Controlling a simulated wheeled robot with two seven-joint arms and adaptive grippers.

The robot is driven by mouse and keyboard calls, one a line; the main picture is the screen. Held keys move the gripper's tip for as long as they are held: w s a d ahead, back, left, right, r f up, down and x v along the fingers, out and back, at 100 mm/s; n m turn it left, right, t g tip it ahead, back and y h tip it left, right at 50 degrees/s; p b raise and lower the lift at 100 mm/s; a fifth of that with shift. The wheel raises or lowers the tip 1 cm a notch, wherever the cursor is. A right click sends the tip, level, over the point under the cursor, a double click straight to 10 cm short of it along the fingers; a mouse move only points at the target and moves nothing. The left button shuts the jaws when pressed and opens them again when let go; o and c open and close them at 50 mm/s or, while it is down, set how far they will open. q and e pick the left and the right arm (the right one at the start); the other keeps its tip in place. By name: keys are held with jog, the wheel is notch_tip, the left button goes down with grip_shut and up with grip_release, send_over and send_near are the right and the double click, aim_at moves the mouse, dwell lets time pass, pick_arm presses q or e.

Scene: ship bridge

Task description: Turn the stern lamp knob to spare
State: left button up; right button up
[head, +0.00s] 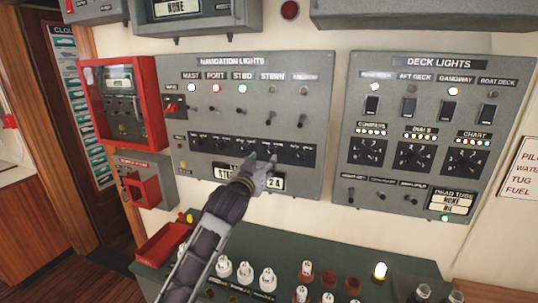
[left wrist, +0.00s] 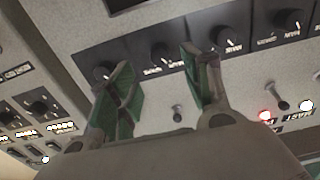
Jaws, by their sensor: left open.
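The navigation lights panel (head: 322,110) is on the wall, with a dark strip of small black knobs below its lamps and toggles. The stern lamp (head: 272,89) is unlit. My left gripper (head: 262,161) is open at the right part of the strip and partly hides the knobs there. In the left wrist view, its green-padded fingers (left wrist: 155,62) are apart, with one black knob (left wrist: 160,52) showing between them. By its place in the row this looks like the stern knob. Its label is unreadable, and I cannot tell its setting or whether the fingers touch it.
The deck lights panel (head: 340,140) is on the right, and a red-framed box (head: 154,125) is on the left. Below is a green counter (head: 290,252) with white and brown plug-like items and a red tray (head: 165,245). A display plate (head: 274,183) sits just below the gripper.

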aim_at(270, 154)
pick_arm(q)
jog(key=shift+p+x, duration=0.55)
jog(key=shift+x, duration=1.6)
jog(key=shift+p+x, duration=0.3)
jog(key=shift+x, duration=1)
jog(key=shift+c, duration=0.5)
jog(key=shift+f, duration=0.1)
jog(key=c, duration=0.7)
jog(key=shift+c, duration=1.3)
